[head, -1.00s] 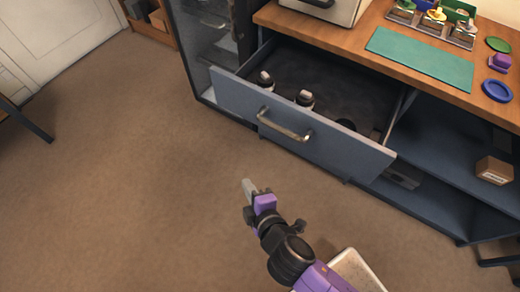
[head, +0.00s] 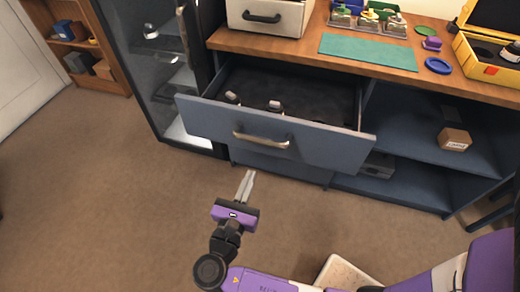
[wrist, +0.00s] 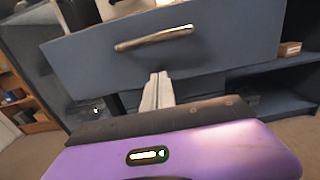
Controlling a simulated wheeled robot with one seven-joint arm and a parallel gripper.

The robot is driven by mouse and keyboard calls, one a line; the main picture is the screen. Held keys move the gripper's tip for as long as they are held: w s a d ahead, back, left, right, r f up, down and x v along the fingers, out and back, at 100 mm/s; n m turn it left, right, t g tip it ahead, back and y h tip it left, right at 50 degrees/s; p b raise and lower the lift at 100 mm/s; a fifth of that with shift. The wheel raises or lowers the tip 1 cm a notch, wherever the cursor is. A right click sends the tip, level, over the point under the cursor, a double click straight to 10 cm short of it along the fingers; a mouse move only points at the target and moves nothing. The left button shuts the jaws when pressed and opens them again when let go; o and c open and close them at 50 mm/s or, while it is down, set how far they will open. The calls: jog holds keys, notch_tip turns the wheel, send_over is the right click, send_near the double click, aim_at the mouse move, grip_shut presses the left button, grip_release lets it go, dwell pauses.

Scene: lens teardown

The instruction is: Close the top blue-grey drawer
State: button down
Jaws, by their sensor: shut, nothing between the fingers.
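The top blue-grey drawer (head: 320,145) is pulled out from under the wooden worktop, with a metal bar handle (head: 262,140) on its front. Inside its dark tray lie a few small light-and-dark items (head: 275,106). My gripper (head: 247,178) is shut and empty, a little in front of and below the drawer front in the head view, not touching it. In the wrist view the closed fingers (wrist: 157,88) point at the drawer front (wrist: 90,62), just below the handle (wrist: 153,39).
The worktop (head: 290,50) carries a green mat (head: 368,52), a drawer box (head: 268,17) and a yellow case (head: 490,68). Open shelves at right hold a cardboard box (head: 454,139). A glass cabinet (head: 160,80) stands at left. A pale bin (head: 345,275) is below my arm. The floor at left is clear.

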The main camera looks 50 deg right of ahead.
aim_at(284, 99)
jog(key=b+x, duration=0.1)
jog(key=x, duration=1)
jog(key=shift+d, duration=0.1)
jog(key=b+x, duration=0.1)
jog(key=x, duration=1.2)
jog(key=b+x, duration=0.1)
jog(key=x, duration=1.2)
jog(key=shift+d+f+b, duration=0.2)
jog(key=shift+d+b, duration=0.1)
jog(key=shift+b, duration=0.1)
jog(key=shift+w+d+r, duration=0.2)
jog(key=shift+w+d, duration=0.05)
jog(key=shift+d, duration=0.2)
jog(key=shift+s+d, duration=0.1)
